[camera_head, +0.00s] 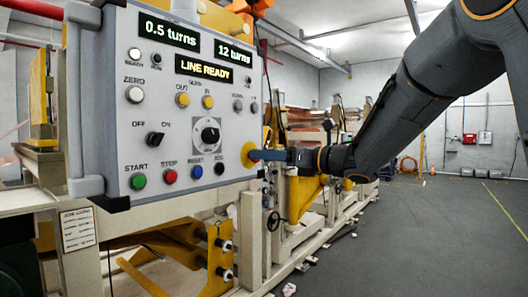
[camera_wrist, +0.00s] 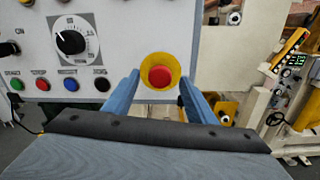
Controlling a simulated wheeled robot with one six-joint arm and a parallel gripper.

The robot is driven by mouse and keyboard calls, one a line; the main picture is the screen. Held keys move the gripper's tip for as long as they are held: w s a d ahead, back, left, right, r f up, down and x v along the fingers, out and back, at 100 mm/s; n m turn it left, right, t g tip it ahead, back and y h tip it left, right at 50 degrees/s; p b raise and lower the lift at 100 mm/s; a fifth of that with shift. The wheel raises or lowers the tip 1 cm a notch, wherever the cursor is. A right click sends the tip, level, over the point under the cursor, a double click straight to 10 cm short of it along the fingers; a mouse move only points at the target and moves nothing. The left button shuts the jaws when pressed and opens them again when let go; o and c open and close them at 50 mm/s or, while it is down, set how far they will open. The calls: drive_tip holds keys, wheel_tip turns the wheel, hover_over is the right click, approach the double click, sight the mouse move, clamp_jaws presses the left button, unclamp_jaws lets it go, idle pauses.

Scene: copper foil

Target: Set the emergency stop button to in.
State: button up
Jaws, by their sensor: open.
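The emergency stop button shows in the wrist view as a red cap (camera_wrist: 160,77) on a round yellow collar (camera_wrist: 160,60). In the wrist view my gripper (camera_wrist: 160,88) is open, one finger each side of the cap, with nothing held. I cannot tell whether the fingers touch the button or panel.
Beside the button sit a black dial (camera_head: 207,135), a blue reset button (camera_head: 197,173), a red stop button (camera_head: 170,177) and a green start button (camera_head: 138,181). Displays read "0.5 turns", "12 turns" and "LINE READY". The grey floor (camera_head: 425,235) at right is open.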

drive_tip(key=shift+x, duration=0.85)
clamp_jaws()
drive_tip(key=shift+w+f+b, duration=0.1)
drive_tip(key=shift+b, duration=0.3)
drive_tip(key=shift+w+a+b, duration=0.2)
drive_tip(key=shift+a+b, duration=0.05)
drive_tip(key=shift+b, duration=0.75)
